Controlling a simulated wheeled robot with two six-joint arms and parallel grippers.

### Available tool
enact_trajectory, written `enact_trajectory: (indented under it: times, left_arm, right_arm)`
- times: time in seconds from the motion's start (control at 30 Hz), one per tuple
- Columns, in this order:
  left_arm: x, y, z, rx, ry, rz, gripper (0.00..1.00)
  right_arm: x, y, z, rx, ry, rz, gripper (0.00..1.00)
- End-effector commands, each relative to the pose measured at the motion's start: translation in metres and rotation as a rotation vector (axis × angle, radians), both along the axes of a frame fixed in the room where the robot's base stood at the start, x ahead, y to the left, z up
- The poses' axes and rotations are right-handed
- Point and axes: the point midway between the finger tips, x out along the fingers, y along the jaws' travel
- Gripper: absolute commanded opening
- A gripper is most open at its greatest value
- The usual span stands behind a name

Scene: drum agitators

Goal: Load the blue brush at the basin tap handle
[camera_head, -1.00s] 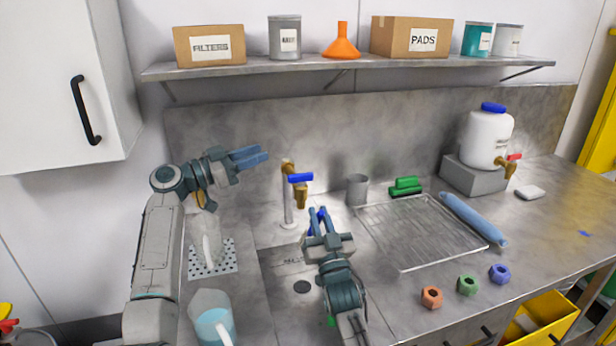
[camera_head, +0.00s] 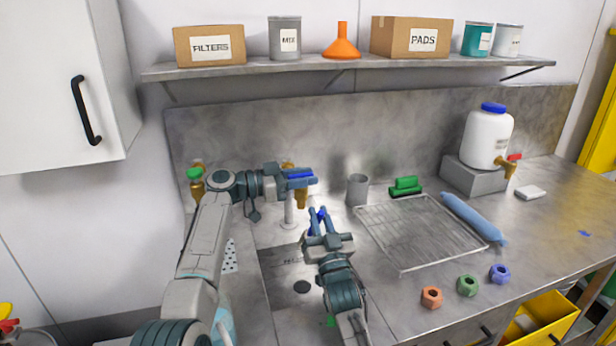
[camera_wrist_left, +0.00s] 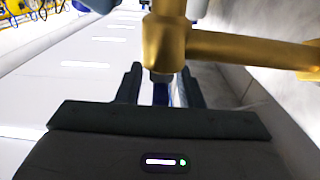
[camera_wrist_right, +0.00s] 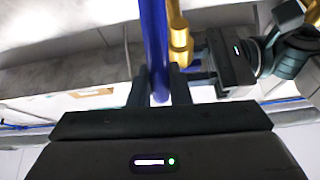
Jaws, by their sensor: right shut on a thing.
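The basin tap (camera_head: 301,199) is brass with a blue handle (camera_head: 303,174). My left gripper (camera_head: 302,181) is at this handle, its fingers on either side. In the left wrist view the blue handle (camera_wrist_left: 160,93) shows between the spread fingers, below the brass tap body (camera_wrist_left: 165,45); contact is unclear. My right gripper (camera_head: 319,217), lower and in front of the tap, is shut on the blue brush (camera_head: 321,214), mostly hidden in the head view. In the right wrist view the brush (camera_wrist_right: 155,45) is a long blue rod between the fingers, next to the brass tap (camera_wrist_right: 179,40).
A grey cup (camera_head: 357,189), green brush-like block (camera_head: 405,186), wire rack (camera_head: 395,240) and blue roll (camera_head: 473,219) lie right of the basin. Several coloured nuts, one orange (camera_head: 432,297), lie in front. A green-topped brass valve (camera_head: 195,183) is behind my left arm.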

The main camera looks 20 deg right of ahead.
Motion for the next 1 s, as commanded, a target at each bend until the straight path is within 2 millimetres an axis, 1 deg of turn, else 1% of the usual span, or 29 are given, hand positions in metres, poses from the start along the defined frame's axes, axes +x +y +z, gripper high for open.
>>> enact_trajectory:
  times: [0.03,0.13,0.43,0.57,0.6,0.77,1.0]
  left_arm:
    - [0.0001,-0.0048,0.0006,0.0,-0.001,-0.001,0.34]
    - [0.0003,-0.0103,0.0002,0.0,0.0,0.001,0.34]
    - [0.0003,-0.0119,0.0002,0.0,-0.001,0.001,0.34]
    - [0.0003,-0.0117,0.0002,0.0,-0.001,0.001,0.08]
    - [0.0003,-0.0117,0.0002,0.0,-0.001,0.001,0.0]
    - [0.0003,-0.0118,-0.0001,0.0,-0.001,0.004,0.0]
    - [0.0017,-0.0119,-0.0006,0.0,-0.001,0.084,0.0]
  right_arm:
    - [0.0,0.0001,0.0002,0.0,-0.001,0.0,0.0]
    - [0.0,0.0001,0.0002,0.0,-0.001,0.0,0.0]
    - [0.0,0.0001,0.0002,0.0,-0.001,0.0,0.0]
    - [0.0,0.0001,0.0002,0.0,-0.001,0.0,0.0]
    - [0.0,0.0001,0.0002,0.0,-0.001,0.0,0.0]
    - [0.0,0.0001,0.0002,0.0,0.0,0.0,0.0]
    - [-0.0001,0.0001,0.0003,0.0,-0.001,0.0,0.0]
